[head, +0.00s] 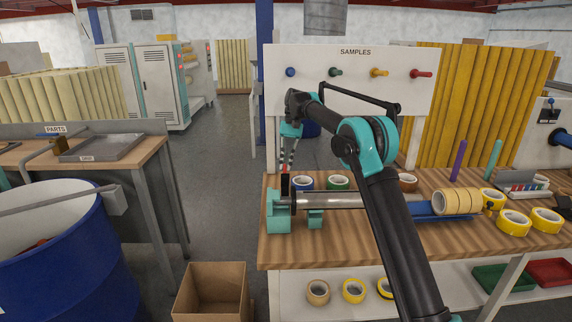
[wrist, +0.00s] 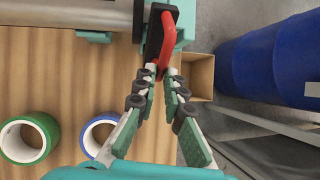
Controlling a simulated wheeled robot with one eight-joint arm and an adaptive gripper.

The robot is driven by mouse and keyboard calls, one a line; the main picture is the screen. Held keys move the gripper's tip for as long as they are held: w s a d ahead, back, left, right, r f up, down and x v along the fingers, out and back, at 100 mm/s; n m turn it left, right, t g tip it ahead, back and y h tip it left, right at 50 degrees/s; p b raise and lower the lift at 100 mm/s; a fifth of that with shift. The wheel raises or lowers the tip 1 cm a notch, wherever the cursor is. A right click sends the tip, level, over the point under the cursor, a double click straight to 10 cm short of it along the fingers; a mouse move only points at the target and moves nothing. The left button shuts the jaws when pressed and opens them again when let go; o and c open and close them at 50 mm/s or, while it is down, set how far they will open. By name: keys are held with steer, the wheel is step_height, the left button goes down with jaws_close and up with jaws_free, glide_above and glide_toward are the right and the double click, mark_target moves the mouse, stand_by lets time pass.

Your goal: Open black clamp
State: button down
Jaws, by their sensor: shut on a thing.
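The black clamp (wrist: 152,35) with a curved red handle (wrist: 168,35) sits at the top of the wrist view, beside the end of a metal roller (wrist: 70,12). In the head view the black clamp (head: 285,185) stands upright at the roller's left end, by a teal block (head: 278,212) on the workbench. My gripper (wrist: 167,76) is shut on the lower end of the red handle. In the head view my gripper (head: 288,165) points down just above the clamp, and its fingertips are hard to make out there.
A cardboard box (head: 211,290) and a blue drum (head: 60,250) stand on the floor at left.

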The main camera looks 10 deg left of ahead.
steer(key=shift+w, duration=0.1)
stand_by(0.3)
steer(key=c, duration=1.6)
jaws_free()
steer(key=shift+f, duration=0.1)
